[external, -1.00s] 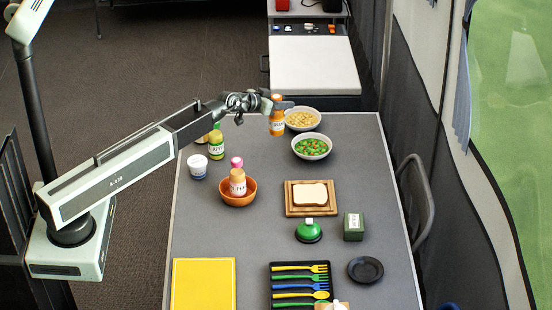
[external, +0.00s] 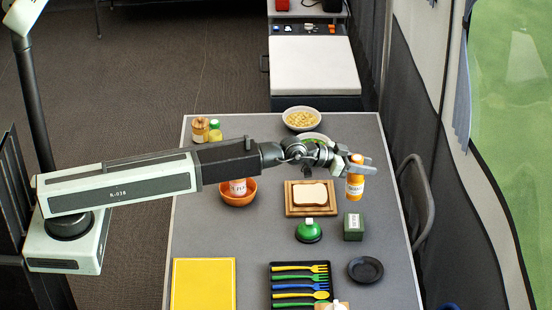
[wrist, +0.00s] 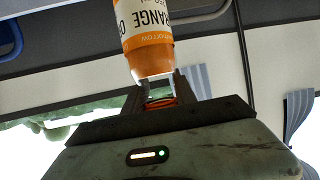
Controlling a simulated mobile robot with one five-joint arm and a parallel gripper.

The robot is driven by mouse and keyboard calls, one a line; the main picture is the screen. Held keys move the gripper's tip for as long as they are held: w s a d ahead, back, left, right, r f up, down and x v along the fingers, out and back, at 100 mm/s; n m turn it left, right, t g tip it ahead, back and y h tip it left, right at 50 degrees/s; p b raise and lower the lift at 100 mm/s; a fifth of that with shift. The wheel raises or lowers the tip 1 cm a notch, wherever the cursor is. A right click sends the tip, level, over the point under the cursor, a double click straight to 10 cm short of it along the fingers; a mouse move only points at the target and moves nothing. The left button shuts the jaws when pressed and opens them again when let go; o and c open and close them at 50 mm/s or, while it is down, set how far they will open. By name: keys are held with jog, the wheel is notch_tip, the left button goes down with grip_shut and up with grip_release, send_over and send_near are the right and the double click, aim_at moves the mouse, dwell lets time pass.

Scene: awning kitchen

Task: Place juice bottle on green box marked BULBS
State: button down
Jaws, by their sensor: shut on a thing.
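My gripper (external: 350,168) is shut on an orange juice bottle (external: 355,182) with a white label, held upright above the table's right side. In the wrist view the bottle (wrist: 147,40) sits between the fingers (wrist: 158,92), and its label reads "ORANGE" upside down. The green box (external: 353,226) stands on the table below the bottle and slightly nearer the camera, with a small white label too small to read here. The bottle and the box are apart.
A bread slice on a wooden board (external: 311,208) lies left of the box. A green-domed item (external: 309,231) and a black saucer (external: 365,270) are near it. An orange bowl (external: 238,198) and a cutlery tray (external: 301,289) are farther left and in front. A chair (external: 420,200) stands at the right edge.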

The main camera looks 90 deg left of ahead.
aim_at(361, 191)
jog(key=f+b, duration=0.2)
jog(key=d+f+b, duration=0.1)
jog(key=f+b, duration=0.2)
jog(key=d+f+b, duration=0.1)
jog(key=f+b, duration=0.2)
jog(key=shift+w+d+f, duration=0.2)
jog(key=shift+w+d, duration=0.05)
jog(key=shift+w, duration=0.05)
jog(key=shift+r, duration=0.3)
jog(key=shift+f, duration=0.1)
jog(key=c, duration=1.4)
grip_release()
jog(key=shift+f+h, duration=0.15)
jog(key=shift+h, duration=0.15)
jog(key=o, duration=0.4)
